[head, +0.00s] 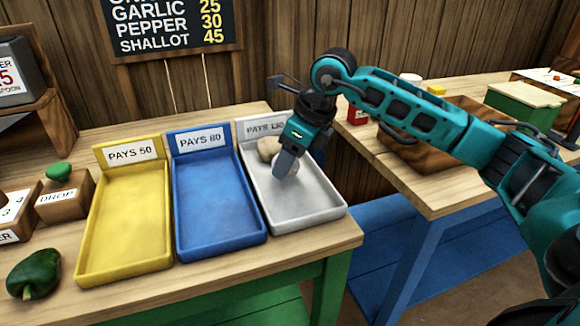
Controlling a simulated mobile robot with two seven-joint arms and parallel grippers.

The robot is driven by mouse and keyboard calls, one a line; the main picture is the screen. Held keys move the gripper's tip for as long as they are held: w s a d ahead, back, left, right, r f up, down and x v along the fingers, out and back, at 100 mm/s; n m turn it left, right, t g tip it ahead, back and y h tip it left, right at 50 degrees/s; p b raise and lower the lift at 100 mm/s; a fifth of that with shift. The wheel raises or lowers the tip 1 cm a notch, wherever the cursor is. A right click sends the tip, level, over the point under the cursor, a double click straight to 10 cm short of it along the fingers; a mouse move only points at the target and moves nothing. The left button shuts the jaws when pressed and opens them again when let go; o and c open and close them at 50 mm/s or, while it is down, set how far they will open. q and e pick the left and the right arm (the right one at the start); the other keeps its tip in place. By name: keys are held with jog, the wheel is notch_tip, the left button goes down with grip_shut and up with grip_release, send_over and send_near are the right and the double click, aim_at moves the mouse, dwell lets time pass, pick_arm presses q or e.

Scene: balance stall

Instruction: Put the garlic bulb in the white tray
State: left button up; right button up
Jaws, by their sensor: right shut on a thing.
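The white tray (332,211), labelled PAYS 130 in part, stands at the right end of a row of three trays. My right gripper (286,165) reaches down over its back half from the right. It is shut on a pale rounded thing, apparently the garlic bulb (292,169), mostly hidden behind the gripper finger. The bulb is low over the tray; I cannot tell whether it touches the tray floor. A beige lump (267,148) shows just left of the gripper, at the back of the tray. My left gripper is not in view.
The blue tray (220,246) and yellow tray (124,273) are empty. A green pepper (34,273) lies at the left, near a DROP box (65,196) with a green top. A brown crate (409,152) stands on the right table, across a gap.

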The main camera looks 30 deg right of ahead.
jog(key=shift+f, duration=0.95)
jog(key=shift+f+b, duration=0.2)
jog(key=shift+b, duration=0.1)
jog(key=o, duration=1)
jog(key=shift+r, duration=0.1)
jog(key=shift+o, duration=0.2)
jog(key=shift+r+p, duration=0.2)
jog(key=shift+p, duration=0.1)
jog(key=p+v, duration=0.1)
jog(key=v, duration=1.1)
jog(key=shift+p, duration=0.3)
